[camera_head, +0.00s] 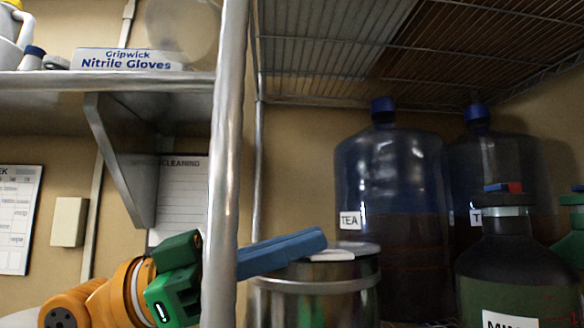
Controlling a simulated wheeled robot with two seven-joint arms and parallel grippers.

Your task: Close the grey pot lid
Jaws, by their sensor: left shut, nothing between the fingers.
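A shiny steel pot (325,305) stands behind the metal post at the bottom centre. Its grey lid (366,249) shows at the top of the pot, with a pale patch on it. The left part of the lid is hidden, and I cannot tell if it sits fully down. My left gripper (318,241) has a green body and blue fingers. It reaches from the left behind the post, and its fingers are shut and empty. The fingertips overlap the lid's far-left edge in the picture; whether they touch it is unclear. My right gripper is not in view.
A vertical metal post (229,130) crosses in front of my left gripper. A large TEA jug (395,185), another dark jug (500,150) and a dark green bottle (515,265) stand right of the pot. A wire shelf (340,50) hangs above. A glove box (128,60) sits on the left shelf.

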